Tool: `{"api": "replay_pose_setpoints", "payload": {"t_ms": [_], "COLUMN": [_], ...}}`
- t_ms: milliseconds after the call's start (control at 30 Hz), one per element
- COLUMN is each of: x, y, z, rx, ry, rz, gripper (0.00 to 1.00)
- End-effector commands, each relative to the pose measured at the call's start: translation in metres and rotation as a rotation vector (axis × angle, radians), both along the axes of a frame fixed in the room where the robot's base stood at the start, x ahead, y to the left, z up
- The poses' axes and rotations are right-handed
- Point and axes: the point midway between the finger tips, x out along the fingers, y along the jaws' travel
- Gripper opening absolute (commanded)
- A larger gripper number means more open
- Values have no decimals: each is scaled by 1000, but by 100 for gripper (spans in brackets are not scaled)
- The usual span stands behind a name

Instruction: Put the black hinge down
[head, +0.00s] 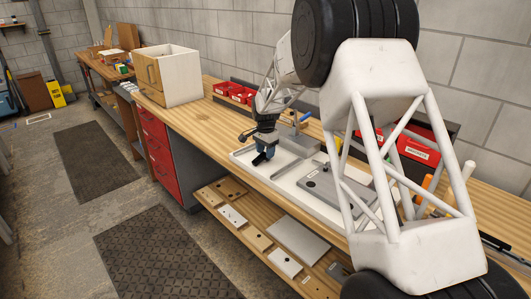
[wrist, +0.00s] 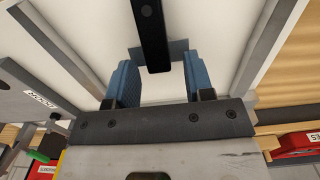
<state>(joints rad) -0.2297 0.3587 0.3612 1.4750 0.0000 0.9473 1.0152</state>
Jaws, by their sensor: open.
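My gripper (head: 265,149) is low over the white tray (head: 243,158) on the workbench. In the wrist view its two blue fingers (wrist: 158,80) stand apart, with a clear gap between them. The black hinge (wrist: 151,35) shows as a long dark bar just beyond the fingertips, in line with the gap, with pale tray surface around it. It also shows as a small dark piece under the gripper in the head view (head: 260,159). Whether it touches a finger or lies fully flat I cannot tell.
A grey labelled board (head: 329,184) lies in the tray, right of my gripper; a grey labelled panel (wrist: 38,103) shows at left in the wrist view. Red bins (head: 232,91) stand along the back. A wooden cabinet (head: 176,78) stands at the bench's far end.

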Motion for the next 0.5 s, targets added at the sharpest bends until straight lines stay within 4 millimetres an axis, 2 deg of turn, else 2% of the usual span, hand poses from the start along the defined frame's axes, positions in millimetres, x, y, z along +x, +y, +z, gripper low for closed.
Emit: {"api": "replay_pose_setpoints", "payload": {"t_ms": [267, 500], "x": [0, 0], "y": [0, 0], "z": [33, 72], "rx": [0, 1], "ry": [-1, -4], "rz": [0, 0], "gripper": [48, 48]}}
